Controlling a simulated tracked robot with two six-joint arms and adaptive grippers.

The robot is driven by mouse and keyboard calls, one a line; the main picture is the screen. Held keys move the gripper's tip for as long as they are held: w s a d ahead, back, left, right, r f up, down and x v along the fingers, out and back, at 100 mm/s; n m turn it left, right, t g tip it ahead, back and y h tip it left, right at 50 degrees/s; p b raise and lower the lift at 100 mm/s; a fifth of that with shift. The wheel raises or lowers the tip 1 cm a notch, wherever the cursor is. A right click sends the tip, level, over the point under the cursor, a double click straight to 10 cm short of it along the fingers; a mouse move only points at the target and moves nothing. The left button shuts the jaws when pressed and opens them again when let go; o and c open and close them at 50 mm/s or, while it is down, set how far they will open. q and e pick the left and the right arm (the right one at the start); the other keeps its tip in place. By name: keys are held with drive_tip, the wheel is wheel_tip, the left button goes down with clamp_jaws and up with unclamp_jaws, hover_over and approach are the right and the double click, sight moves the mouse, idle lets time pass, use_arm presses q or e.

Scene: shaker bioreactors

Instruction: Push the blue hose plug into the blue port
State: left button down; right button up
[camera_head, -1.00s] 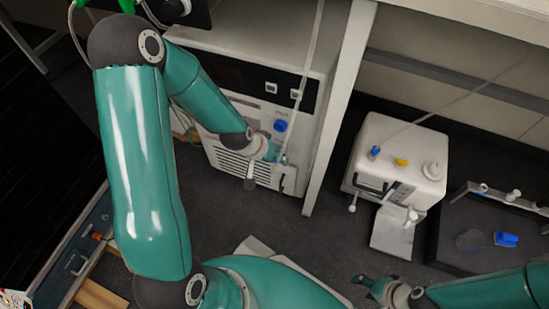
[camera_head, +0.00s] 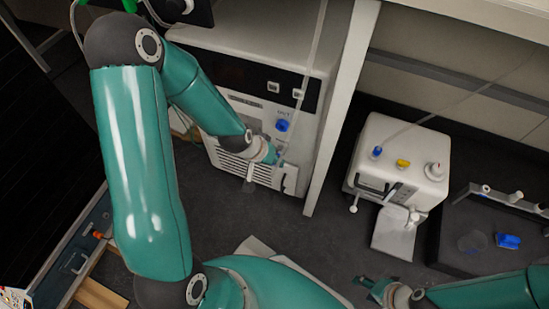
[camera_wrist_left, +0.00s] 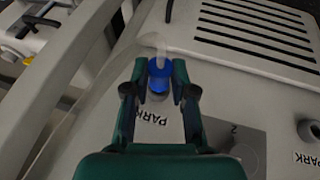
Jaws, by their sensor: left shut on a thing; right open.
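The blue hose plug (camera_wrist_left: 158,78) is between the fingers of my left gripper (camera_wrist_left: 158,95) in the left wrist view, with a pale, see-through hose end above it. In the head view my left gripper (camera_head: 278,158) is close to the lower front of the white cabinet (camera_head: 235,105). The blue port (camera_head: 282,125) is on that front, a little above the gripper and apart from it. The plug is hard to make out in the head view. My right gripper (camera_head: 378,291) is open and empty, low over the dark floor.
A white device (camera_head: 405,150) with blue and yellow fittings stands right of a white upright post (camera_head: 338,110). A dark tray (camera_head: 450,240) with a blue item (camera_head: 508,240) lies further right. PARK labels (camera_wrist_left: 152,119) mark the panel under the left gripper. A thin hose runs up past the cabinet.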

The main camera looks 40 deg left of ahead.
use_arm(q)
drive_tip(key=shift+s+d, duration=0.1)
drive_tip(key=shift+s, duration=0.3)
drive_tip(key=shift+s, duration=0.35)
drive_tip(key=shift+s+d+b, duration=0.15)
drive_tip(key=shift+s+b, duration=0.15)
drive_tip(key=shift+b, duration=0.05)
drive_tip(key=shift+s+d+b, duration=0.15)
drive_tip(key=shift+s+b, duration=0.05)
drive_tip(key=shift+s, duration=0.45)
drive_tip(key=shift+s+d+b, duration=0.15)
drive_tip(key=shift+s, duration=0.5)
drive_tip(key=shift+r, duration=0.1)
